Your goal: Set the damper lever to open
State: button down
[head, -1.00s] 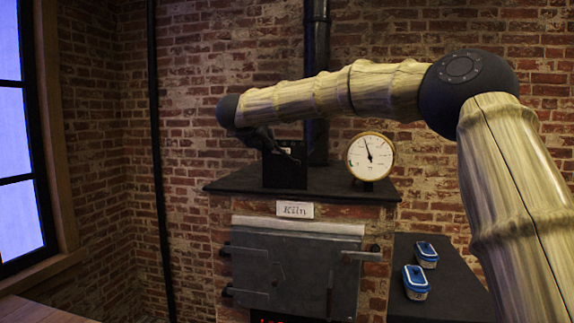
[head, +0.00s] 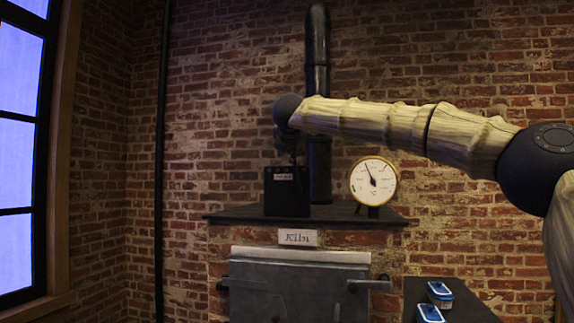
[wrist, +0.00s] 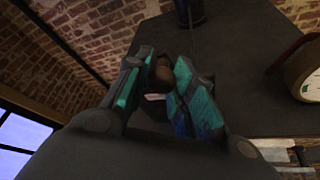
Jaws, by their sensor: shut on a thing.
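The damper box (head: 287,192) is a small black box with a pale label, standing on the kiln top in front of the black flue pipe. My gripper (head: 289,155) is directly above it, small and dark in the head view. In the wrist view my gripper (wrist: 163,88) has its teal-padded fingers closed around a brown rounded knob (wrist: 182,74), which looks like the damper lever's handle. The lever's shaft and most of the box are hidden by the fingers, so I cannot tell the lever's setting. The label's words are too small to read.
A round brass-rimmed gauge (head: 373,181) stands right of the pipe (head: 318,100) on the dark kiln top (head: 240,214). The kiln door (head: 300,285) is below. Blue-lidded jars (head: 439,292) sit on a dark side surface at lower right. A window is at left.

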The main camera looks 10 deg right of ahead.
jog(key=shift+s+d+m+b, duration=0.2)
jog(key=shift+d+m+b, duration=0.1)
jog(key=shift+d+b, duration=0.25)
jog(key=shift+r, duration=0.1)
jog(key=c, duration=1.2)
grip_release()
jog(key=shift+s+d, duration=0.1)
jog(key=shift+a, duration=0.2)
jog(key=v, duration=1.1)
jog(key=shift+s+d, duration=0.2)
jog(key=shift+s, duration=0.25)
